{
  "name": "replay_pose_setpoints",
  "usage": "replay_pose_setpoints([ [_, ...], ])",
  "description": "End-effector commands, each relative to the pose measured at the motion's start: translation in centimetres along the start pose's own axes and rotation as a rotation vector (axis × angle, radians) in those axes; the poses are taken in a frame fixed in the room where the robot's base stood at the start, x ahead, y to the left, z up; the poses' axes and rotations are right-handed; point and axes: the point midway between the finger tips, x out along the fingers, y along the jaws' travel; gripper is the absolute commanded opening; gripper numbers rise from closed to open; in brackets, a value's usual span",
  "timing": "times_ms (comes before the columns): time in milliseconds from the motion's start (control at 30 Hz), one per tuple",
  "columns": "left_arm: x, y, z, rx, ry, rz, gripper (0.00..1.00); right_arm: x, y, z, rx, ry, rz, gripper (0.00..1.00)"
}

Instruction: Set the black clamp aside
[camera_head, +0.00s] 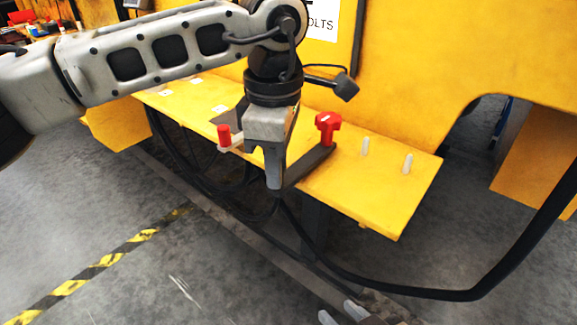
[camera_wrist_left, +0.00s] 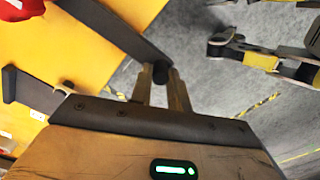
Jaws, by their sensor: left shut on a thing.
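A black clamp bar (camera_head: 311,164) lies at the front edge of a yellow shelf, angled toward the right and back. A red knob (camera_head: 328,122) stands at its far end. My left gripper (camera_head: 274,178) reaches down in front of the shelf at the bar's near end. In the left wrist view, its fingers (camera_wrist_left: 160,88) close around the bar's dark rounded end (camera_wrist_left: 161,73), and the bar (camera_wrist_left: 110,28) runs to the upper left over the shelf. My right gripper (camera_head: 342,315) shows only as two separated fingertips at the bottom edge, with nothing visible between them.
The yellow shelf (camera_head: 385,205) carries two white pegs (camera_head: 365,146) (camera_head: 408,163) on the right. A second red knob (camera_head: 223,133) and another dark bar (camera_head: 232,111) are left of my gripper. Black cables (camera_head: 420,292) hang below. Grey floor (camera_head: 130,205) lies open in front.

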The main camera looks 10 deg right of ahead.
Motion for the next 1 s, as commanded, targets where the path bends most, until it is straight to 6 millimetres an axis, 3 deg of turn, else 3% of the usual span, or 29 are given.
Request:
replay_pose_setpoints([
  [333, -0.15, 0.25, -0.93, 0.035, -0.003, 0.007, 0.00, 0.22, 0.04, 0.92, 0.002, -0.022, 0.000, 0.36],
  [600, -0.17, 0.30, -0.98, 0.032, -0.003, 0.008, 0.00, 0.38, 0.06, 0.53, -0.003, -0.013, -0.002, 0.36],
  [633, -0.18, 0.30, -0.99, 0.032, -0.003, 0.009, 0.20, 0.41, 0.07, 0.46, -0.004, -0.011, -0.002, 0.36],
  [700, -0.17, 0.30, -0.99, 0.031, -0.003, 0.008, 0.40, 0.43, 0.09, 0.33, -0.007, -0.009, -0.003, 0.36],
  [1000, -0.17, 0.21, -0.95, 0.032, -0.002, 0.004, 0.40, 0.33, 0.07, 0.11, -0.012, -0.004, -0.005, 0.36],
])
